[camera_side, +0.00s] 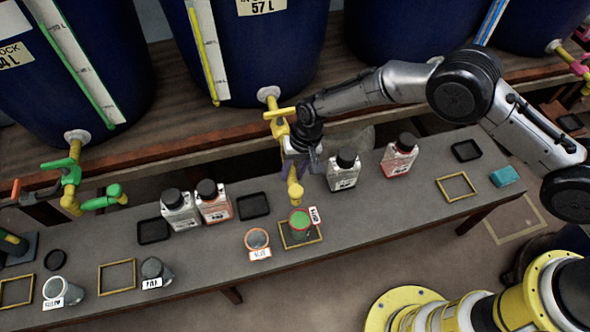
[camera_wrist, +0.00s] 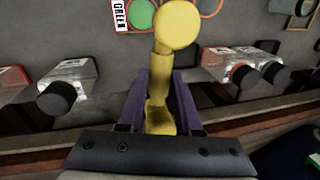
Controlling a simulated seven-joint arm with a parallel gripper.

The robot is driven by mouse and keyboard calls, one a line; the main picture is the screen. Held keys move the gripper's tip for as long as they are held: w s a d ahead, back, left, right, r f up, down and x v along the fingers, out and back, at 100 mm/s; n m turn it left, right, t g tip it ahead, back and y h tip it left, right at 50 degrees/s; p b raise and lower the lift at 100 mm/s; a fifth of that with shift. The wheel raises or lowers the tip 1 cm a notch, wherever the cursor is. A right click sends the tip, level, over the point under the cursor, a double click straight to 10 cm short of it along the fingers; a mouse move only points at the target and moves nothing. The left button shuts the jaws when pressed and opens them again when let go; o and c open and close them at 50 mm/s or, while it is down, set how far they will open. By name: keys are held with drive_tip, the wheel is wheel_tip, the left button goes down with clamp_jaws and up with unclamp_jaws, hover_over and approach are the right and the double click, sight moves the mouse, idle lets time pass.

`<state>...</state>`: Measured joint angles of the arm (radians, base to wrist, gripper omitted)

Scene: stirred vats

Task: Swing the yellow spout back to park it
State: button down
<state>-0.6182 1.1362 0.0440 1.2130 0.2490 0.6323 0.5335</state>
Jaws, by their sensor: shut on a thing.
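The yellow spout (camera_side: 294,188) hangs from the tap of the middle blue vat and points out over the bench. Its end is above or very near a cup with green contents (camera_side: 300,222), which stands in a yellow square outline. My gripper (camera_side: 300,165) is shut on the spout near the tap. In the wrist view the purple fingers of my gripper (camera_wrist: 160,105) lie on both sides of the yellow spout (camera_wrist: 175,30), whose round end covers part of the view. The green cup (camera_wrist: 142,14) shows beside that end with a GREEN label.
A cup with an orange rim (camera_side: 257,239) stands just left of the green cup. Black-capped bottles stand on both sides: two at left (camera_side: 197,207), one at right (camera_side: 343,172) close to my gripper, and a red one (camera_side: 398,158). A green spout (camera_side: 100,200) is at far left.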

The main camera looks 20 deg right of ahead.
drive_tip(key=w+a+m+t+h, duration=0.2)
drive_tip(key=w+a+m, duration=0.3)
drive_tip(key=m, duration=1.1)
drive_tip(key=shift+w+a+m, duration=0.2)
drive_tip(key=shift+a+m, duration=0.05)
drive_tip(key=shift+m, duration=0.15)
idle(0.3)
drive_tip(key=c, duration=0.6)
unclamp_jaws()
wheel_tip(320, 180, up, 14)
drive_tip(key=s, duration=0.2)
drive_tip(key=shift+s+f, duration=0.2)
drive_tip(key=shift+s, duration=0.15)
